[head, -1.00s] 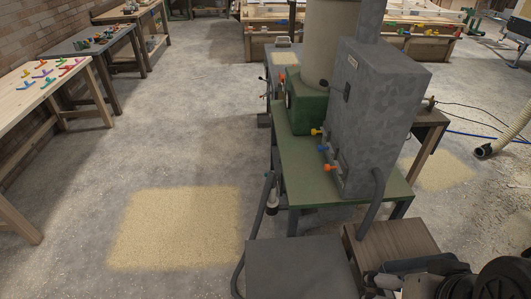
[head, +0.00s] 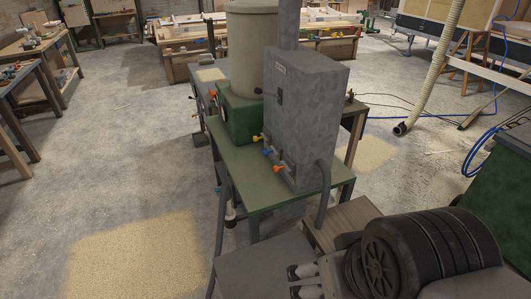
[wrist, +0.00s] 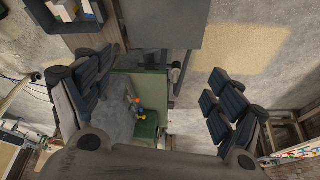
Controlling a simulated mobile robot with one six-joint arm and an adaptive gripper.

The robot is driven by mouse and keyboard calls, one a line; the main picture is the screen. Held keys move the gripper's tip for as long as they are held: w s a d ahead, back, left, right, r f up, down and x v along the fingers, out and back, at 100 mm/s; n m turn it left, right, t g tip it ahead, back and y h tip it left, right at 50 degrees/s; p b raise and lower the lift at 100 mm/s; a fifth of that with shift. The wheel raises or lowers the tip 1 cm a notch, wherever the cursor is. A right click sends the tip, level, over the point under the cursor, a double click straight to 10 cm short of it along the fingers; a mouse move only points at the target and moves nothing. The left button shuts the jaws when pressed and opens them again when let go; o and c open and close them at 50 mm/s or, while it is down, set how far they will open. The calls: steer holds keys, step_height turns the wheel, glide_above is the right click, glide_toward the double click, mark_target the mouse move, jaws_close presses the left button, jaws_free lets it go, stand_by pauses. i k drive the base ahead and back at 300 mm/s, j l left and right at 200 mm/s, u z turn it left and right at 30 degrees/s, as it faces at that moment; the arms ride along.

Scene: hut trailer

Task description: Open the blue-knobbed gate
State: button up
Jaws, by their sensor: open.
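The blue knob (head: 266,152) sits on the front of a tall grey box-shaped machine (head: 305,120), between a yellow knob (head: 257,139) and an orange knob (head: 277,169). The machine stands on a green table (head: 258,197). In the wrist view the small knobs cluster near the grey housing, with the orange knob (wrist: 136,99) nearest the top; the blue one is tiny there. My gripper (wrist: 160,93) is open and empty, its dark padded fingers spread wide to either side. The knobs lie beyond the fingers, apart from them.
A beige cylinder (head: 251,50) on a green base stands behind the grey machine. A grey hose (head: 326,190) curves down at its right side. A dark grey flat top (head: 265,268) and a wooden surface (head: 350,218) lie in front. Open floor lies to the left.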

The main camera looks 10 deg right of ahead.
mark_target(264, 153)
steer(key=k+j, duration=0.15)
steer(key=j, duration=0.15)
steer(key=k+j+z, duration=0.1)
steer(key=j, duration=0.2)
steer(key=k+j, duration=0.2)
steer(key=i+j+z, duration=0.2)
steer(key=j, duration=0.4)
steer(key=i+j+z, duration=0.2)
steer(key=j, duration=0.35)
steer(key=j+z, duration=0.2)
steer(key=j, duration=0.4)
steer(key=i+j+z, duration=0.1)
steer(key=j+z, duration=0.15)
steer(key=j, duration=0.4)
steer(key=i+j+z, duration=0.15)
steer(key=i, duration=0.4)
steer(key=i+j+z, duration=0.2)
steer(key=i, duration=0.3)
